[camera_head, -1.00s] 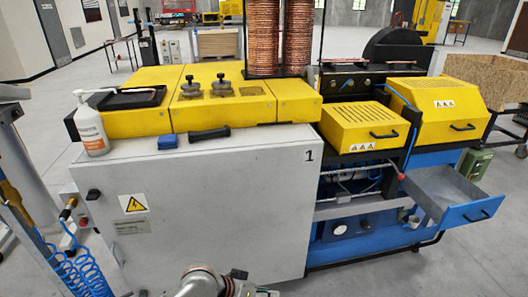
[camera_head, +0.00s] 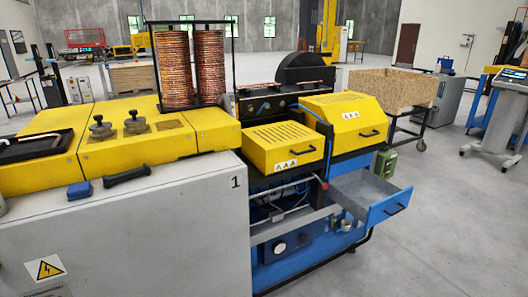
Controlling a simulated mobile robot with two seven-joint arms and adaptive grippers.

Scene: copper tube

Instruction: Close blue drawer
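The blue drawer (camera_head: 372,203) is pulled open from the right part of the machine, below a yellow box with a black handle. It has a grey inside and a dark handle (camera_head: 395,209) on its blue front. The inside looks empty. Neither of my grippers shows in the head view at this moment, so I cannot see their state.
The machine has a grey cabinet (camera_head: 130,235) and yellow covers (camera_head: 285,145). A wooden crate on a wheeled cart (camera_head: 402,90) stands behind, at right. A control console (camera_head: 500,115) stands far right. The grey floor (camera_head: 450,230) right of the drawer is clear.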

